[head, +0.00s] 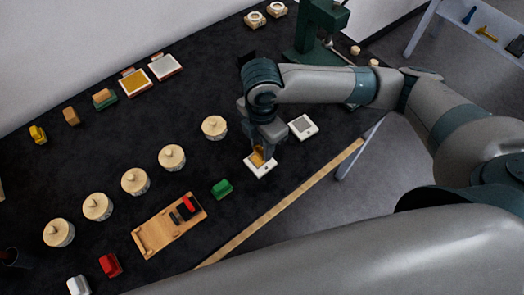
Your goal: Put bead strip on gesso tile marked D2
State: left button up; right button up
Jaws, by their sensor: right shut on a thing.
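My right gripper (262,149) reaches down from the right arm and is shut on a small golden-brown piece (257,158), apparently the bead strip. The gripper partly hides the piece. It is at or just above a white tile (261,172); I cannot tell whether it touches. A second white tile (303,127) with a grey centre lies to the right, apart from the gripper. No marking such as D2 is legible on either tile. My left gripper is not in view.
Several round lidded pots (172,157) run diagonally across the dark table. A wooden tray (148,238) holds red and black pieces. A green block (222,188) lies near the gripper. Framed tiles (164,67) lie at the back, a green stand (318,35) at upper right. A wooden strip (290,203) edges the front.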

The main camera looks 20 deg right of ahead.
jog(key=shift+f, duration=0.1)
notch_tip(320, 180, down, 4)
jog(key=shift+r+p, duration=0.25)
jog(key=shift+p, duration=0.5)
jog(key=shift+f, duration=0.15)
jog(key=shift+f, duration=0.1)
jog(key=o, duration=1)
